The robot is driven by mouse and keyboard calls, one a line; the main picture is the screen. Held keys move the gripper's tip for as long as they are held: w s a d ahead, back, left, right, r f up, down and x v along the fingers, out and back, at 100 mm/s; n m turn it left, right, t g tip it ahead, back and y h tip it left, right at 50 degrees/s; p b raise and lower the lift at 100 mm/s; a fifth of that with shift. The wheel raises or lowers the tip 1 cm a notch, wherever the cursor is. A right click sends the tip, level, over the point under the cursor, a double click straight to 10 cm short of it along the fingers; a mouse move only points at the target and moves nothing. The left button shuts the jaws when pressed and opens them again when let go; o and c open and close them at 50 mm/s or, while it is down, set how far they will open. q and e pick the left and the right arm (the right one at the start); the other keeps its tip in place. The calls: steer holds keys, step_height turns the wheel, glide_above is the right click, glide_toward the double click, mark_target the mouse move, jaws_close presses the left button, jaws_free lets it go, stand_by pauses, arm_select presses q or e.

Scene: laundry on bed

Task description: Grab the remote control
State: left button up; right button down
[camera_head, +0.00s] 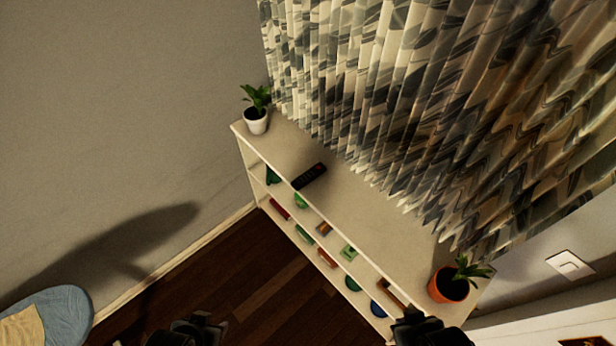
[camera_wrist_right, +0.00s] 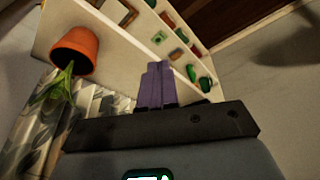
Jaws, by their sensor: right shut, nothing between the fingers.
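The remote control (camera_head: 309,175) is dark with small coloured buttons. It lies on top of the white shelf unit (camera_head: 347,203), near its front edge, in the head view. I cannot make it out in the right wrist view. My right gripper (camera_head: 418,318) shows at the bottom edge of the head view, well apart from the remote. In the right wrist view its purple fingers (camera_wrist_right: 155,85) are together with nothing between them. My left gripper (camera_head: 195,328) is a dark shape at the bottom edge, far from the remote; its fingers are not clear.
A white potted plant (camera_head: 256,122) and an orange pot (camera_head: 449,286) stand at opposite ends of the shelf top. Patterned curtains (camera_head: 380,80) hang along its back. Several small coloured items fill the lower shelves. The shelf top between remote and orange pot is clear.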

steer(key=shift+c, duration=2)
jaws_free()
